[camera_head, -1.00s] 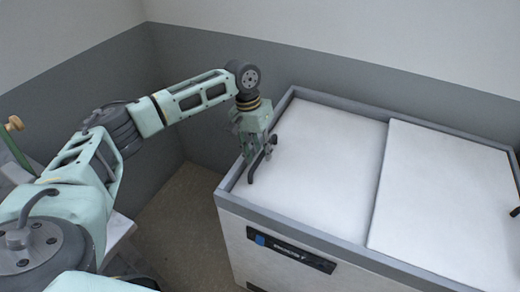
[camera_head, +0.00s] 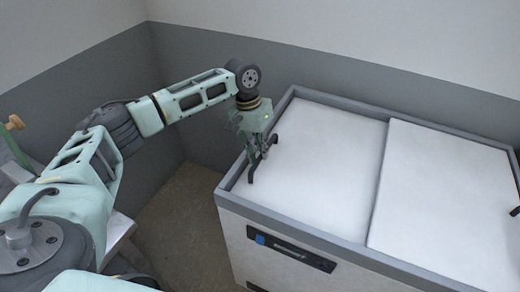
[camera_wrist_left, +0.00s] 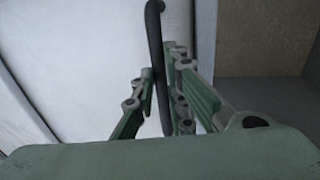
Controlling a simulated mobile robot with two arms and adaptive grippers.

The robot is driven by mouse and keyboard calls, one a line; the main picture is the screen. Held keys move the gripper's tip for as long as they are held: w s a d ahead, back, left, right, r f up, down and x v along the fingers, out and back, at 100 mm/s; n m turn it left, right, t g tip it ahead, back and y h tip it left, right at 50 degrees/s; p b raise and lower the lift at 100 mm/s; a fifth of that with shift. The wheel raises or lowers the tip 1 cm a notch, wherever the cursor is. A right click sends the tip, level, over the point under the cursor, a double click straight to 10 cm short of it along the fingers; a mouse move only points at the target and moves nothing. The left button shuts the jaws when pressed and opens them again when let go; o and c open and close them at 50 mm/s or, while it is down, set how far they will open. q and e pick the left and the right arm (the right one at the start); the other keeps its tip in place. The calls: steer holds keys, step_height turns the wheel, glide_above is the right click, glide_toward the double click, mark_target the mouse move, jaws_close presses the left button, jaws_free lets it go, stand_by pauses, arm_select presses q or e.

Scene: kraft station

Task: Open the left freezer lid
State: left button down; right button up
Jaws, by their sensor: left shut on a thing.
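The chest freezer has a white left lid (camera_head: 320,160) and a white right lid (camera_head: 440,200). Both lie flat within the grey rim, and the right lid overlaps the left at the middle. A dark curved handle (camera_head: 252,172) stands at the left edge of the left lid. My left gripper (camera_head: 258,154) reaches down from above onto this handle. In the left wrist view the fingers (camera_wrist_left: 160,100) are closed around the dark handle bar (camera_wrist_left: 155,50), with the white lid (camera_wrist_left: 80,50) to its left. My right gripper is not in view.
The freezer's grey rim (camera_head: 300,234) surrounds the lids. A dark control panel (camera_head: 290,253) is on its front. Grey-and-white walls (camera_head: 350,80) stand close behind. Floor (camera_head: 185,220) is open left of the freezer. Another dark handle (camera_head: 515,211) is at the right edge.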

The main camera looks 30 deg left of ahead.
arm_select(q)
steer(key=shift+d+r+p, duration=0.2)
steer(key=shift+d+p, duration=0.25)
steer(key=shift+d, duration=0.1)
steer(key=d+p, duration=0.2)
steer(key=d, duration=0.1)
steer(key=d+p, duration=0.2)
steer(key=d, duration=0.2)
steer(key=d+p, duration=0.2)
steer(key=d, duration=0.2)
steer(key=shift+w+d+r, duration=0.1)
steer(key=shift+w+r, duration=0.1)
steer(key=shift+w, duration=0.05)
steer(key=p, duration=0.3)
glide_above(345, 195)
steer(key=shift+d+f, duration=0.1)
steer(key=shift+f, duration=0.25)
steer(key=c, duration=1.8)
jaws_free()
step_height(345, 195, up, 12)
steer(key=a, duration=0.2)
steer(key=shift+a, duration=0.2)
steer(key=shift+s+f, duration=0.2)
